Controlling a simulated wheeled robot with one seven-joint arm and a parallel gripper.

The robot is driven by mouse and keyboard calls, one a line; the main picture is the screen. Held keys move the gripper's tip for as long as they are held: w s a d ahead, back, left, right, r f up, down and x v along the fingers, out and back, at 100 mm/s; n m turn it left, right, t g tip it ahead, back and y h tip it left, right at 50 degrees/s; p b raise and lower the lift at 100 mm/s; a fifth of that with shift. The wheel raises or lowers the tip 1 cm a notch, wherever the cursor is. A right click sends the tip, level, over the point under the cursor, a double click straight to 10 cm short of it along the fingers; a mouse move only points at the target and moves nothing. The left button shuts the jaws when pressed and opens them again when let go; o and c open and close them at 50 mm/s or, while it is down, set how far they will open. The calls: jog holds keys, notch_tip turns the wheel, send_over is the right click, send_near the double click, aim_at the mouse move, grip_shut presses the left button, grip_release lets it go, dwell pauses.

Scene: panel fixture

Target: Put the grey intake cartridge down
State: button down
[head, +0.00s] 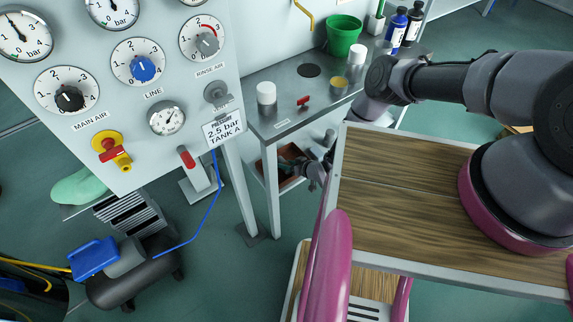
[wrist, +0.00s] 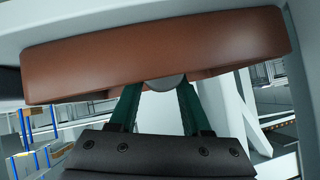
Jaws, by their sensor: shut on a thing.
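My gripper (wrist: 158,92) shows in the wrist view with two dark green fingers reaching toward a reddish-brown bin (wrist: 150,45). The fingers are shut on the grey intake cartridge (wrist: 167,82), of which only a small rounded grey part shows between them. The rest of the cartridge is hidden. In the head view my gripper (head: 300,168) is low beside the workbench, at the brown bin (head: 271,168) on its lower shelf. I cannot tell whether the cartridge touches the bin.
The steel workbench (head: 290,98) stands above the bin, its legs close to my arm. A gauge panel (head: 85,125) stands left. A wooden-topped platform (head: 400,180) is at right. White jars, a green bucket (head: 343,35) and bottles stand on the bench.

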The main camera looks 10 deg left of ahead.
jog(key=c, duration=0.6)
grip_release()
jog(key=shift+f, duration=0.1)
jog(key=v, duration=1.2)
jog(key=shift+d, duration=0.1)
